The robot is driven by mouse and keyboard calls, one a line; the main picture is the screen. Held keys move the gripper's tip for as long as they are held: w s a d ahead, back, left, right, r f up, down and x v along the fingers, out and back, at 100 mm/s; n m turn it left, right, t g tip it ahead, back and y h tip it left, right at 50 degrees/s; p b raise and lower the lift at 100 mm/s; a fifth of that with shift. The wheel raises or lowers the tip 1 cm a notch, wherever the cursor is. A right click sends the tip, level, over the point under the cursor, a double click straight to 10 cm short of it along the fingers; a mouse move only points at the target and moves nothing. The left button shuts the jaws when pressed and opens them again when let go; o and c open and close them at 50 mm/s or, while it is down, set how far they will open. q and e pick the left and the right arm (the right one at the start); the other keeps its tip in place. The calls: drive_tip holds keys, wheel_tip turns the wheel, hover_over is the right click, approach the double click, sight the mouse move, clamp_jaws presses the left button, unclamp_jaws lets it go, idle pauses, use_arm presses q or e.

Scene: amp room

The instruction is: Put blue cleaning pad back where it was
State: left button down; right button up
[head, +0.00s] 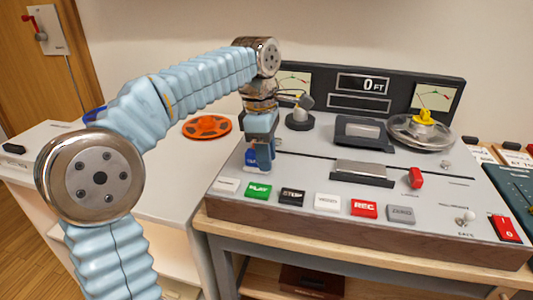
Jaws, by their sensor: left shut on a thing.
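My left gripper (262,160) points down over the left part of the tape machine's top panel (310,172), behind the green PLAY button. It is shut on a small blue thing with a pale mark (250,158), which looks like the blue cleaning pad. The fingers hide part of it, and I cannot tell whether it touches the panel. My right gripper is not in view.
A row of buttons, including green PLAY (258,191) and red REC (364,209), lines the machine's front. A clear reel with a yellow hub (424,125) sits at right. An orange reel (207,127) lies on the white side table (185,165). A blue object (94,114) is partly behind my arm.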

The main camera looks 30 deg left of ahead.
use_arm(q)
drive_tip(key=c, duration=0.8)
unclamp_jaws()
drive_tip(key=r, duration=0.8)
drive_tip(key=a+r+p, duration=0.1)
drive_tip(key=r, duration=0.3)
drive_tip(key=shift+s, duration=0.2)
